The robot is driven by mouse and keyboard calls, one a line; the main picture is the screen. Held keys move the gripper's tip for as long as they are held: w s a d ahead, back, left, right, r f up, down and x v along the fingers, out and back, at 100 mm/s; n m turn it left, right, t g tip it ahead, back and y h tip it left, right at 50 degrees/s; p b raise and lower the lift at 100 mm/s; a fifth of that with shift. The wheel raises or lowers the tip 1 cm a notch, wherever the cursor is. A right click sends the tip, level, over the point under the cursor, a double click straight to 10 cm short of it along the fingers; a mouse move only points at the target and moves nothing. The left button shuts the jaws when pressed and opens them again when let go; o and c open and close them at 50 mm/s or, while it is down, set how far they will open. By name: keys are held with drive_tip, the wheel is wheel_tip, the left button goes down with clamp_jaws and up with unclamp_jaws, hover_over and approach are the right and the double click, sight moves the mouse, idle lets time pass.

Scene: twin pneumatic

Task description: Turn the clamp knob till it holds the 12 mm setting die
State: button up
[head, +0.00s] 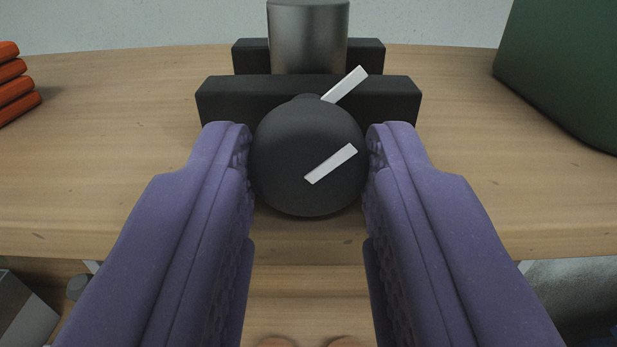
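The clamp knob (290,165) is a round black knob with a white bar on its face. The bar slants up to the right. A second white bar (346,84), with a similar slant, sits on the black clamp body (240,103) behind it. A grey metal cylinder (308,38), perhaps the setting die, stands upright between the clamp's front and rear black blocks; whether they touch it I cannot tell. My gripper (309,162) has its purple ridged fingers on either side of the knob, closed onto its left and right edges.
The clamp stands on a wooden bench (130,180) with its front edge just below the knob. A stack of orange things (15,85) lies at far left. A large dark green object (565,75) stands at right.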

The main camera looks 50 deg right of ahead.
drive_tip(key=c, duration=0.3)
drive_tip(key=shift+f+m+b, duration=0.15)
drive_tip(key=shift+m+b, duration=0.35)
drive_tip(key=shift+b, duration=0.65)
drive_tip(key=shift+c, duration=0.3)
drive_tip(key=shift+m, duration=0.3)
drive_tip(key=o, duration=1)
drive_tip(key=shift+o, duration=0.2)
drive_tip(key=v, duration=0.8)
